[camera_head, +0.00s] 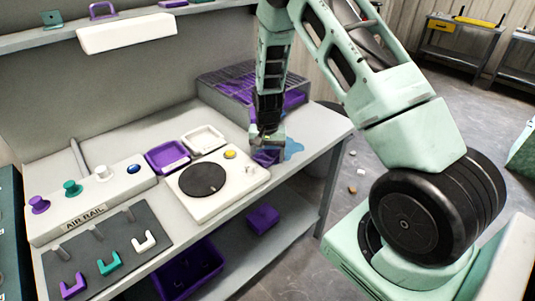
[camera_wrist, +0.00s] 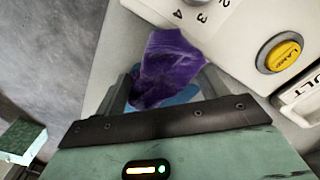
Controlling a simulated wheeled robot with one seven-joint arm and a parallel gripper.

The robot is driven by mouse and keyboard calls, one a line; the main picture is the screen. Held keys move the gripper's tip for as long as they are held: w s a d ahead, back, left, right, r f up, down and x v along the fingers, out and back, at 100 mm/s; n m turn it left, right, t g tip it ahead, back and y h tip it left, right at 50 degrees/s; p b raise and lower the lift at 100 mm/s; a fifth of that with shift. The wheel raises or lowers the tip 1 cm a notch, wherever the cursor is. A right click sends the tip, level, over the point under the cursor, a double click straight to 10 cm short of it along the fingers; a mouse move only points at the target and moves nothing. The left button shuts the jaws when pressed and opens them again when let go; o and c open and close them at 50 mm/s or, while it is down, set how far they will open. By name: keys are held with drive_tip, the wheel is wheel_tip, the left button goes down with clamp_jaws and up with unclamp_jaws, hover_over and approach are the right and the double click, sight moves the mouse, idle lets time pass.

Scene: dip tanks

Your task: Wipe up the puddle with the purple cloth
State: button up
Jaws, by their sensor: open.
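The purple cloth (camera_head: 264,158) lies crumpled on the bench top, right of the white unit with the black disc. A light blue puddle (camera_head: 293,148) shows on the bench just right of my gripper (camera_head: 266,148). In the wrist view the cloth (camera_wrist: 168,66) lies between and beyond the two fingers of my gripper (camera_wrist: 168,82), which are apart. Part of the puddle (camera_wrist: 184,96) shows beside and under the cloth's near edge. My gripper points down at the cloth. Whether the fingers touch it, I cannot tell.
The white unit (camera_head: 228,196) with a black disc and yellow button stands close beside the cloth. A purple tank with a grid top (camera_head: 235,82) stands behind. Two small trays, purple (camera_head: 167,158) and white (camera_head: 204,139), lie left. The bench edge is close on the right.

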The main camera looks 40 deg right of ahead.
drive_tip(key=shift+f, duration=0.1)
clamp_jaws()
idle(0.3)
drive_tip(key=shift+a+r+p, duration=0.1)
drive_tip(key=shift+r+p, duration=0.2)
drive_tip(key=shift+p, duration=0.5)
drive_tip(key=shift+r+p, duration=0.2)
drive_tip(key=shift+p, duration=0.4)
